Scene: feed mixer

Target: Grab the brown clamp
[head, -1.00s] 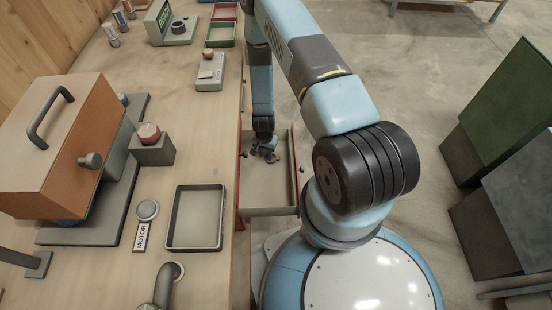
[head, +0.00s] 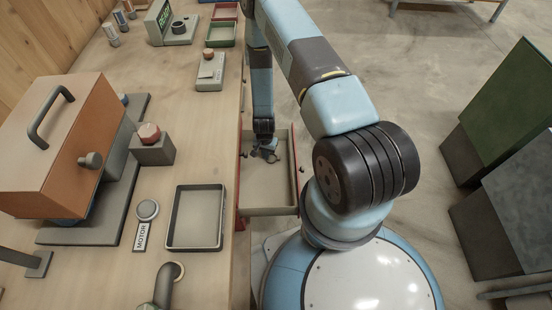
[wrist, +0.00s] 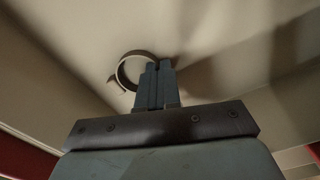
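The brown clamp (wrist: 124,72) is a thin open ring in the wrist view, just left of and beyond my fingertips. My gripper (wrist: 158,72) has its two fingers close together, with the clamp's right end between or behind their tips; it looks shut on the clamp. The exact contact is hidden by the fingers. In the head view my gripper (head: 265,150) points down inside the open drawer (head: 268,211), and the clamp is too small to make out clearly there.
The drawer's walls surround my gripper, with the workbench (head: 205,130) to the left. On the bench are an empty grey tray (head: 196,245), an orange-lidded machine (head: 62,130) and a red button on a block (head: 150,133).

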